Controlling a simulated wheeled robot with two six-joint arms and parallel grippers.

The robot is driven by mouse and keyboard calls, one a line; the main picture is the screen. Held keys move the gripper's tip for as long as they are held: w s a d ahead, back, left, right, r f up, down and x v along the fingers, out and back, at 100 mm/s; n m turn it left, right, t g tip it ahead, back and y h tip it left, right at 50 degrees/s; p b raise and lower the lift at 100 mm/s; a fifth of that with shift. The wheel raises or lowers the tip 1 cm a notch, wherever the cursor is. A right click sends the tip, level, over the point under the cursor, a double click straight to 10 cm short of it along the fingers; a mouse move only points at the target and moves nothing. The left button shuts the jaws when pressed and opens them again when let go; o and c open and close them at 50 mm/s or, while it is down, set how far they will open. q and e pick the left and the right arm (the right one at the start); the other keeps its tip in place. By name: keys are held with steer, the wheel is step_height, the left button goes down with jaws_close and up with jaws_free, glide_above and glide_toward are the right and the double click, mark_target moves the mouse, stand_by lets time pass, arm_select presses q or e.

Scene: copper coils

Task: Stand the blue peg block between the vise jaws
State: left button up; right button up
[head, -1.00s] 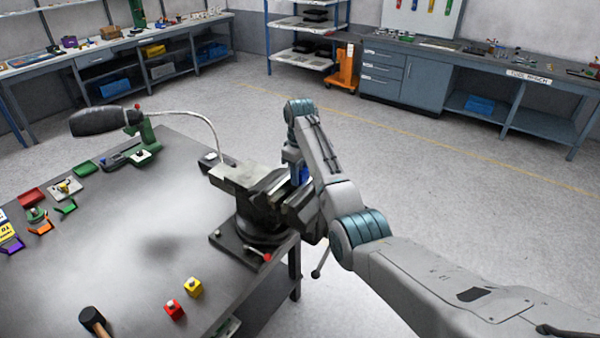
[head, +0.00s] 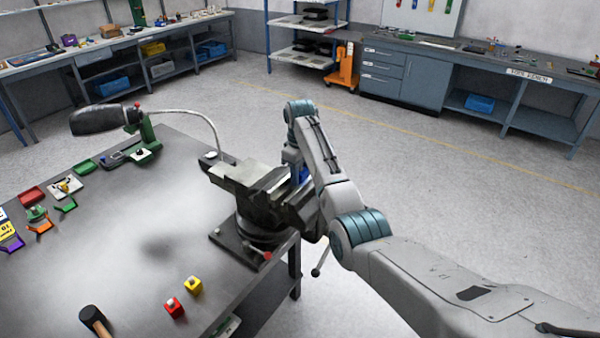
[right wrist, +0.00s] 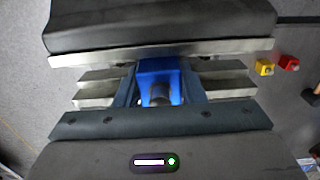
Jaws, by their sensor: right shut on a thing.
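The blue peg block (right wrist: 160,72) is held between the two fingers of my right gripper (right wrist: 160,92) in the right wrist view. A dark round peg shows on its near face. The vise (head: 262,212) stands at the table's right corner, and its bright jaw edges (right wrist: 160,53) run across the right wrist view. The block appears at the jaw gap, but I cannot tell how deep it sits or whether it touches the jaws. In the head view my right arm hides most of the gripper (head: 297,172), with only a bit of blue showing. My left gripper is out of view.
A yellow block (head: 193,286) and a red block (head: 174,307) lie on the table (head: 130,270) near the vise, with a hammer (head: 94,320) at the front. A lamp (head: 100,120) and coloured parts stand at the back left. The table's middle is clear.

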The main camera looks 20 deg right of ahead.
steer(key=o, duration=1)
steer(key=shift+r, duration=0.1)
steer(key=shift+r, duration=3.95)
